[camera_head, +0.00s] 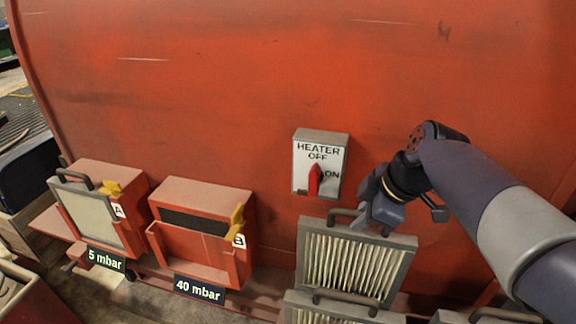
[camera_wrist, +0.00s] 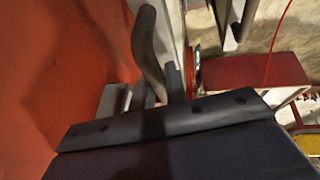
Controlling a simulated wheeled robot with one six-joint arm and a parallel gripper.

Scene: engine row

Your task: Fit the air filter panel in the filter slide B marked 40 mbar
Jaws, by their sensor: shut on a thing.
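My gripper (camera_head: 364,220) is shut on the dark handle at the top of an air filter panel (camera_head: 352,265). The panel has white pleats in a grey frame and stands upright at the lower middle right; its lower edge is hidden behind another panel. Filter slide B (camera_head: 203,250) is a red housing left of the held panel, with an empty-looking dark slot, a yellow latch (camera_head: 237,221) and a label "40 mbar" (camera_head: 199,291).
Filter slide A (camera_head: 125,200), marked "5 mbar" (camera_head: 105,259), has a beige panel (camera_head: 88,217) at its front. A heater switch box (camera_head: 320,165) sits on the red wall above the held panel. Another pleated panel (camera_head: 315,311) stands in front. Bare wall lies above slide B.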

